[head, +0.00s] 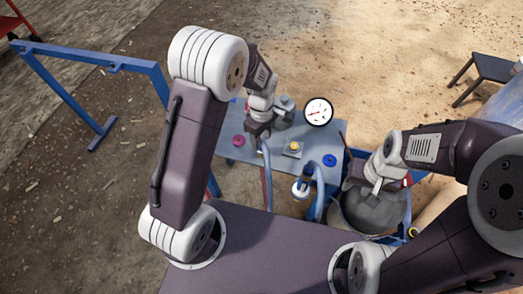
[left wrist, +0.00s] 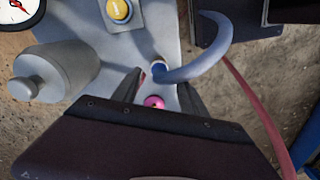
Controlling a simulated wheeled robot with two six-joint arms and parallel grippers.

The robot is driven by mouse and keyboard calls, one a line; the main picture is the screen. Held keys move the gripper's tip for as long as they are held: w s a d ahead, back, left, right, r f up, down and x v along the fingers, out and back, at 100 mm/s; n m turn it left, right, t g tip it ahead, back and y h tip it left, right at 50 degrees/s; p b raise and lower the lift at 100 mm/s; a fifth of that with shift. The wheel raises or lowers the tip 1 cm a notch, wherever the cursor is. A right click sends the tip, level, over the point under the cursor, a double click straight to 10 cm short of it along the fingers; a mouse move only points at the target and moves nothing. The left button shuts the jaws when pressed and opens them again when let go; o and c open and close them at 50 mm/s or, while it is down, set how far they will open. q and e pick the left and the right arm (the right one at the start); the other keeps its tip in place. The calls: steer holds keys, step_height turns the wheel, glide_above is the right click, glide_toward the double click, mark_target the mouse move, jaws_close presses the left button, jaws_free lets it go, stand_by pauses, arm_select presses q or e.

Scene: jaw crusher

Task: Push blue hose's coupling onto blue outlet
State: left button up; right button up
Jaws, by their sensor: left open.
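The blue hose (left wrist: 213,50) arcs across the left wrist view. Its end, with a dark blue band (left wrist: 159,70), sits just beyond my left gripper's fingertips. My left gripper (left wrist: 158,84) is open, with a finger on each side of that end; I cannot tell whether they touch. In the head view, my left gripper (head: 260,141) is over the grey table, and the hose (head: 267,163) hangs beside it. I cannot make out the blue outlet or whether the coupling sits on it. My right gripper (head: 384,178) is over a grey bucket; its jaws are unclear.
The grey table (head: 232,124) carries a magenta knob (head: 238,141), a yellow button (head: 294,147), a blue knob (head: 330,160) and a gauge (head: 318,111). A curved blue pipe (head: 317,181) stands at its front.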

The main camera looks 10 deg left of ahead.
mark_target(262, 145)
arm_select(q)
steer(key=shift+w+f, duration=0.1)
steer(key=shift+f, duration=0.65)
steer(key=shift+f, duration=0.1)
step_height(262, 145, down, 5)
steer(key=shift+f+b, duration=0.1)
steer(key=shift+b, duration=0.8)
jaws_close()
